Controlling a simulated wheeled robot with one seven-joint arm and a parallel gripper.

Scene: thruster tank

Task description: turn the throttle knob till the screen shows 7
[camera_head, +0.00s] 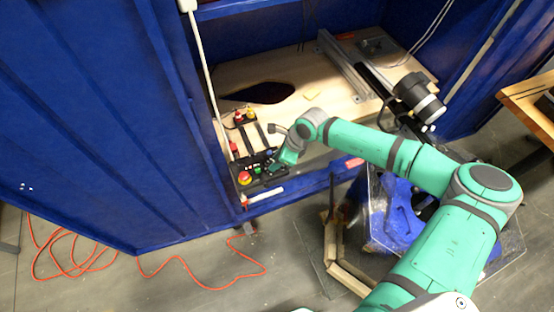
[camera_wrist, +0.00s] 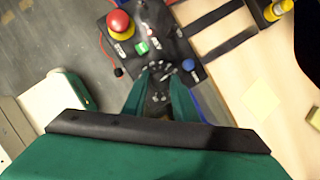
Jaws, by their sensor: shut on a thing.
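The black control box (camera_head: 252,181) sits at the front left corner of the wooden deck; it also fills the top of the wrist view (camera_wrist: 163,28). It carries a red mushroom button (camera_wrist: 119,22), a green button (camera_wrist: 141,47) and a blue knob (camera_wrist: 188,65). My gripper (camera_wrist: 160,82) reaches down to the box, its two green fingers closed around the throttle knob (camera_wrist: 159,77), a dark round part mostly hidden between them. White marks ring the fingertips. In the head view my gripper (camera_head: 287,158) is at the box's right side. No screen number is readable.
A second box with red and yellow buttons (camera_head: 241,116) stands behind. The wooden deck (camera_head: 300,75) has a dark opening (camera_head: 262,93). Blue tank walls (camera_head: 90,110) flank it. An orange cable (camera_head: 190,262) lies on the floor. A black and silver cylinder (camera_head: 420,98) is at right.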

